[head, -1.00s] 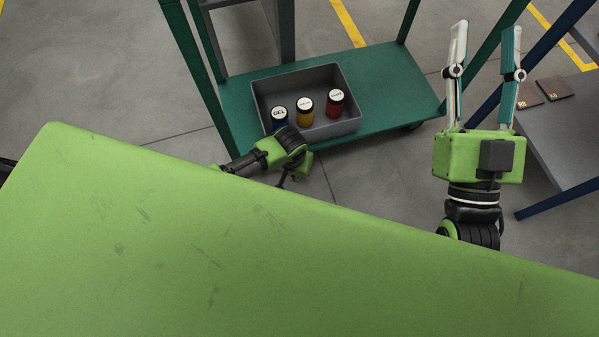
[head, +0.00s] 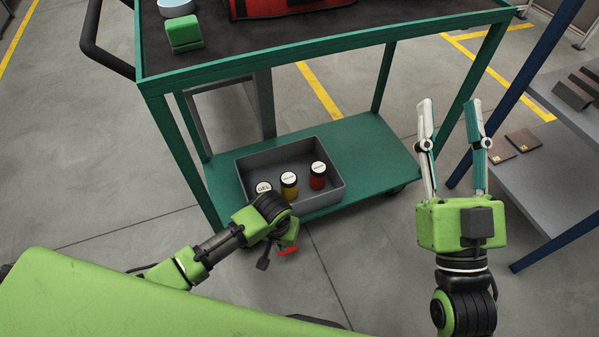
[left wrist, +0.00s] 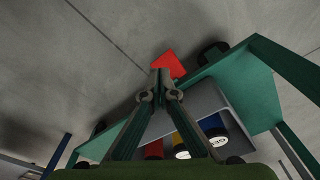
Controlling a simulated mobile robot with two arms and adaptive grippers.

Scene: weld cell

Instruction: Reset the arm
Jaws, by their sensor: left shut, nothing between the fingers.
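My left gripper (head: 287,238) hangs down in front of the cart's lower shelf in the head view, its fingers mostly hidden by the wrist. In the left wrist view its two fingers (left wrist: 162,76) meet at the tips with nothing between them. A flat red piece (left wrist: 172,64) shows just beyond the tips; it also shows under the hand in the head view (head: 288,250). I cannot tell its height or whether it touches the fingers. My right gripper (head: 449,104) points up and away with its fingers spread, empty.
A green cart (head: 370,150) carries a grey bin (head: 328,198) with a GEL jar (head: 264,188), a yellow jar (head: 289,185) and a red jar (head: 318,176). Its top holds a green block (head: 184,33) and a red bag (head: 285,7). A grey shelf (head: 540,185) stands right. Floor left is clear.

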